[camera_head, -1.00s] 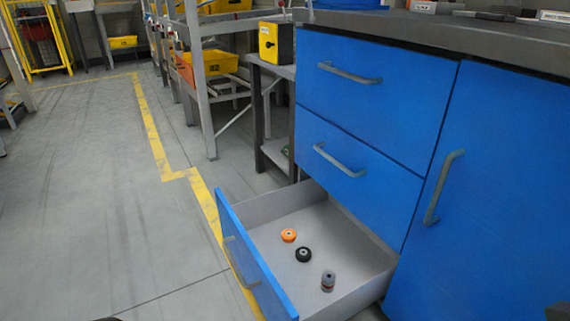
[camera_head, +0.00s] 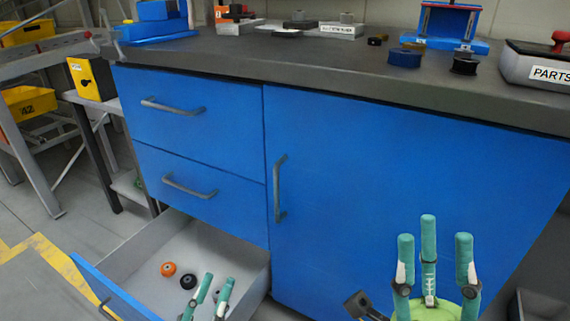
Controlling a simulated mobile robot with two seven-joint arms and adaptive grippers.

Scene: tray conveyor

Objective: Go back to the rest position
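My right gripper (camera_head: 434,255) is upright at the lower right in front of the blue cabinet door, its teal fingers spread and empty. My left gripper (camera_head: 212,293) shows at the bottom edge, in front of the open drawer (camera_head: 135,263). Its fingertips are apart with nothing seen between them; the rest is cut off by the picture edge. In the drawer lie an orange round part (camera_head: 168,269) and a black round part (camera_head: 188,282). A grey part (camera_head: 223,283) is partly hidden behind the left gripper's fingers.
The dark worktop (camera_head: 340,62) holds blue and black round parts, blue stands and a parts box (camera_head: 535,72). The lowest drawer juts out at the left. A yellow switch box (camera_head: 91,79) stands by the cabinet. Floor is clear at lower left.

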